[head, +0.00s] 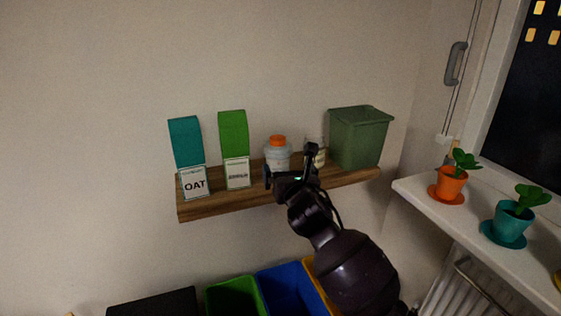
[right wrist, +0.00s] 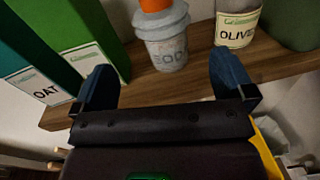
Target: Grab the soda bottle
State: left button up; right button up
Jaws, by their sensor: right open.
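The soda bottle (head: 276,156) is pale grey with an orange cap and stands upright on the wooden wall shelf. In the right wrist view the bottle (right wrist: 165,45) shows between the two fingers, just ahead of them, with a partly readable label and its cap cut by the top edge. My right gripper (head: 290,170) is in front of the shelf at the bottle's lower front. Its blue-tipped jaws (right wrist: 164,80) are open and empty, one to each side of the bottle. In the head view the gripper hides part of the bottle's base. My left gripper is not in view.
On the shelf (head: 225,202), a teal OAT carton (head: 186,143) and a green carton (head: 233,135) stand left. A jar labelled OLIVE (right wrist: 237,22) and a green bin (head: 358,138) stand right. Coloured bins (head: 235,296) are below. A windowsill (head: 475,232) with potted plants is right.

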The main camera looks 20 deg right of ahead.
aim_at(281, 158)
jog(key=shift+n, duration=0.3)
jog(key=w, duration=0.2)
jog(key=w+b, duration=0.1)
jog(key=w, duration=0.2)
jog(key=shift+d+f, duration=0.2)
jog(key=shift+w+r, duration=0.1)
jog(key=shift+w, duration=0.3)
jog(key=shift+w+d+b, duration=0.1)
jog(key=shift+w+b, duration=0.2)
jog(key=w, duration=0.1)
jog(key=w+f+b, duration=0.1)
jog(key=w, duration=0.1)
jog(key=shift+w+d, duration=0.2)
jog(key=shift+w+r, duration=0.2)
jog(key=shift+w, duration=0.3)
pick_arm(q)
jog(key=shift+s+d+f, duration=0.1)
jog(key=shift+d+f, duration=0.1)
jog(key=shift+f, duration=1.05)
pick_arm(e)
jog(key=c, duration=1)
